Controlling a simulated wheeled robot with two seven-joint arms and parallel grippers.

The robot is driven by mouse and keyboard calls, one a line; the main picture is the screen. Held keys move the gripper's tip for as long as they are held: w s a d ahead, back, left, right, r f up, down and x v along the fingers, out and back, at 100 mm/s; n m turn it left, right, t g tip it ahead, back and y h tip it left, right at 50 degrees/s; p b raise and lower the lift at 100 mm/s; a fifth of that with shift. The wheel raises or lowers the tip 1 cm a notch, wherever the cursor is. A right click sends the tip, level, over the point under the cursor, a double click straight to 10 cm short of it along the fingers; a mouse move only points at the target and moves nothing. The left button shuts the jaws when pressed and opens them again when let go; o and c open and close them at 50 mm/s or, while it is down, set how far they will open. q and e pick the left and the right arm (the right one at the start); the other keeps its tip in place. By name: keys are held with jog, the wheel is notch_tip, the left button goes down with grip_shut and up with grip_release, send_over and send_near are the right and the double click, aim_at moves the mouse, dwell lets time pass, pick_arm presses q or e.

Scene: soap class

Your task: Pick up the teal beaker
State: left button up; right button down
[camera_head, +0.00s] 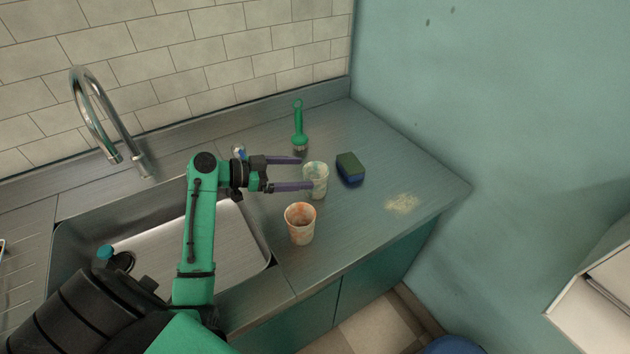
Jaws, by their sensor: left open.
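The teal beaker (317,174) stands upright on the steel counter, pale with teal stains on its side. My left gripper (307,174) is open at the beaker's left side, its two purple fingers reaching to the right. The near finger crosses in front of the beaker's left part and the far finger ends near its rim, at the back left. I cannot tell whether either finger touches it. My right gripper is not in view.
An orange-stained beaker (300,226) stands just in front. A green-and-blue sponge (350,168) lies right of the teal beaker, and a green-handled brush (299,127) stands behind. The sink (262,262) and faucet (97,115) are left. Pale powder (402,203) marks the right counter, otherwise clear.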

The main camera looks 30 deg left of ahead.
aim_at(326, 173)
pick_arm(q)
jog(key=x, duration=0.4)
jog(key=b+x, duration=0.1)
jog(key=x, duration=0.4)
jog(key=shift+a+f, duration=0.2)
jog(key=shift+f, duration=0.05)
jog(key=shift+a, duration=0.15)
jog(key=c, duration=1.1)
jog(key=shift+c, duration=0.2)
